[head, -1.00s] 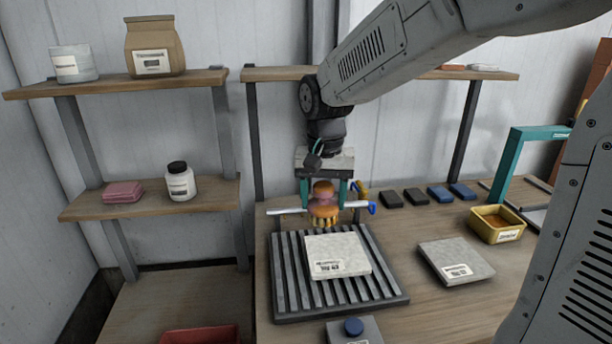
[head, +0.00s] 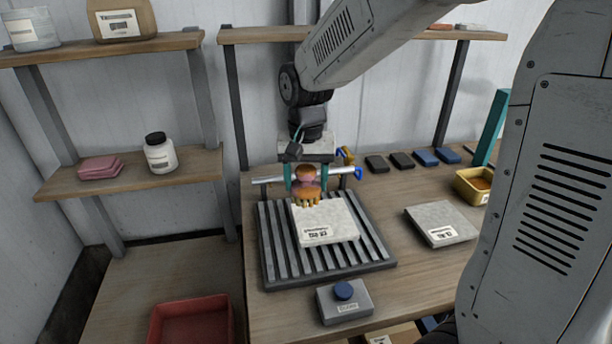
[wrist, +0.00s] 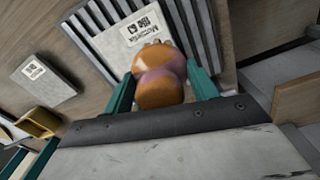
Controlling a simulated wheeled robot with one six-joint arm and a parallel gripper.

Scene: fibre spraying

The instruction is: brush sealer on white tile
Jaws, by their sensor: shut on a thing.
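My gripper (head: 306,184) has teal fingers and is shut on an orange-brown brush (head: 307,188) with pale yellow bristles pointing down. In the head view the bristles are at the far left corner of the white tile (head: 327,222); I cannot tell whether they touch it. The tile lies on a dark slatted rack (head: 284,268), with its printed label toward the camera. In the wrist view the brush (wrist: 160,82) sits between the teal fingers and covers part of the tile (wrist: 131,47).
A grey tile (head: 441,222) lies right of the rack, with a yellow container (head: 470,188) beyond it. Dark and blue blocks (head: 401,161) line the back. A grey box with a blue knob (head: 344,301) stands in front. A red bin (head: 190,322) is at lower left. A silver bar (head: 268,180) runs behind the brush.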

